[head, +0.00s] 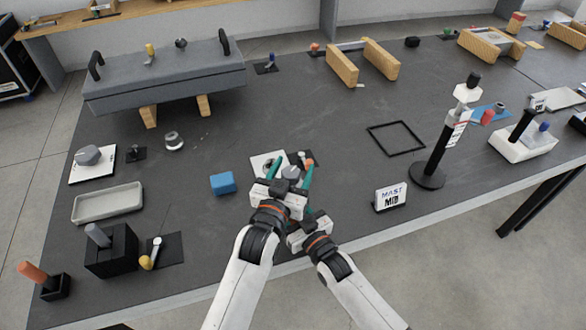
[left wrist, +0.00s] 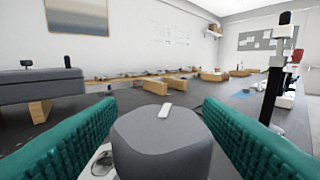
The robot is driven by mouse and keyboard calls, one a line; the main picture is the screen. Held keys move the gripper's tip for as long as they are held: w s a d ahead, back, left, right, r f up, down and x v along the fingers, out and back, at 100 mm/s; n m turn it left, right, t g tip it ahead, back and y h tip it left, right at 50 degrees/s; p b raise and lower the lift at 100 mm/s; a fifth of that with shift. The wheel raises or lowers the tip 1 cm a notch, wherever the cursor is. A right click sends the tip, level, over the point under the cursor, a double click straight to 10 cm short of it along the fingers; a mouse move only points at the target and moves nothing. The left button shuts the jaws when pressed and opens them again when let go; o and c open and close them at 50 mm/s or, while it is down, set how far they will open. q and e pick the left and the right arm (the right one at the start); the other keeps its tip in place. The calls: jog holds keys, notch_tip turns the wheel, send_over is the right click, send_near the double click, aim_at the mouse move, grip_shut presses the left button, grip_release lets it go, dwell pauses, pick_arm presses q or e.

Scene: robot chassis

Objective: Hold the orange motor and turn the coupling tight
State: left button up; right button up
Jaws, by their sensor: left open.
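My left gripper (head: 292,166) is open at the table's near side. Its green fingers stand on either side of a grey rounded part (head: 291,172), probably the coupling. In the left wrist view this part (left wrist: 162,140) fills the space between the fingers and has a white mark on top; I cannot tell whether they touch it. A small orange piece (head: 310,162) shows beside the right finger; I cannot tell whether it belongs to the motor. My right gripper (head: 308,219) is just below the left one, mostly hidden, its jaws unclear.
A blue block (head: 222,183) lies left of the grippers. A MAST sign (head: 390,197) and a black stand (head: 428,178) are to the right. A grey tray (head: 107,203) and an orange-handled piece in a black holder (head: 53,286) are far left. The middle of the table is fairly clear.

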pick_arm(q)
jog(key=shift+w, duration=0.2)
pick_arm(e)
jog(key=shift+r, duration=0.1)
pick_arm(q)
jog(key=shift+c, duration=0.2)
jog(key=c, duration=0.9)
jog(key=shift+c, duration=0.2)
jog(key=shift+d+r+m+h, duration=0.1)
jog(key=shift+m+h, duration=0.2)
